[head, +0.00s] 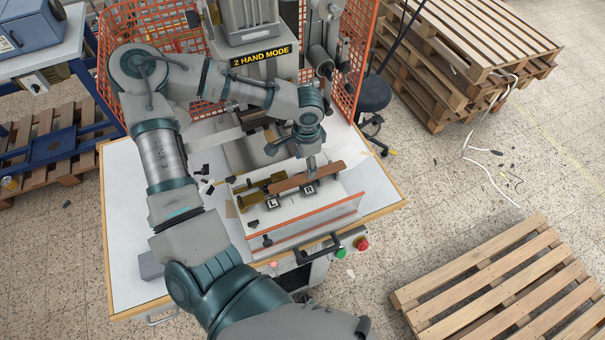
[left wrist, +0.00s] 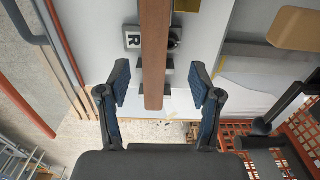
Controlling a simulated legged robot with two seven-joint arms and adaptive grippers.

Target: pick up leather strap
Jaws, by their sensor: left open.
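The leather strap (head: 292,182) is a long, flat brown piece lying across the press's work area, behind the black L and R blocks (head: 308,188). My left gripper (head: 310,166) is over the strap's right half, pointing down. In the left wrist view, the strap (left wrist: 155,50) runs between the two spread fingers of this gripper (left wrist: 159,82), with a gap on each side. The fingers are open and hold nothing. How far they are above the strap is hard to tell. My right gripper is not in view.
The press (head: 248,25) with its "2 HAND MODE" label stands close behind my left gripper. Orange mesh guards (head: 355,45) flank it. A raised orange-edged panel (head: 310,222) runs along the front. Small dark pieces lie on the white table (head: 130,235) at left.

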